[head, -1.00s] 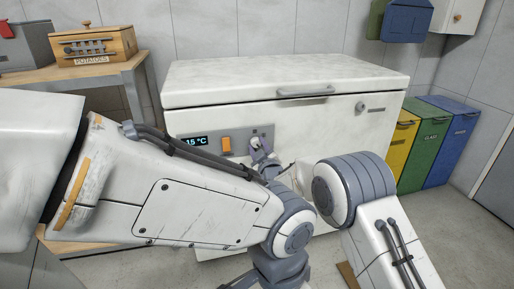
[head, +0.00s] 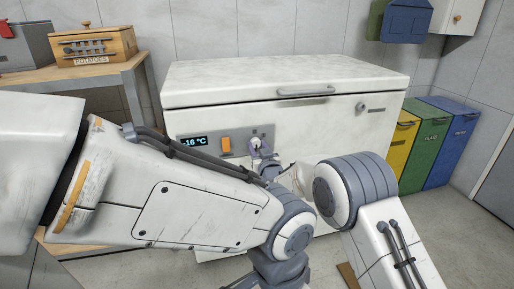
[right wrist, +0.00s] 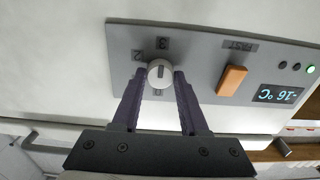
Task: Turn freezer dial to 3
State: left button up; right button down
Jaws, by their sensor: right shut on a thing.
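The white chest freezer (head: 340,130) has a grey control panel (head: 268,131) low on its front. Its round white dial (right wrist: 160,71) is in the right wrist view, which shows the panel upside down. The numbers 2 and 3 show beside the dial. A dark line on the dial's face points roughly at the 3; I cannot tell if exactly. My right gripper (right wrist: 160,78) is shut on the dial, one purple finger on each side. In the head view the gripper (head: 260,149) partly covers the dial. My left gripper is not in view.
An orange switch (right wrist: 231,80) and a display (right wrist: 278,95) reading -16 °C are on the panel. My left arm crosses in front of the freezer. A table with a potato box (head: 95,45) stands left; yellow, green and blue bins (head: 425,140) stand right.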

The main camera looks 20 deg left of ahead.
jog(key=shift+s+f, duration=0.1)
jog(key=shift+f, duration=0.1)
jog(key=c, duration=0.5)
grip_release()
jog(key=shift+c, duration=0.2)
jog(key=shift+o, duration=0.6)
jog(key=shift+r, duration=0.1)
jog(key=shift+s+d, duration=0.25)
jog(key=shift+s, duration=0.1)
jog(key=p+v, duration=0.2)
jog(key=v, duration=0.7)
jog(key=shift+s+d+p, duration=0.15)
jog(key=shift+s+p, duration=0.1)
jog(key=shift+p, duration=0.05)
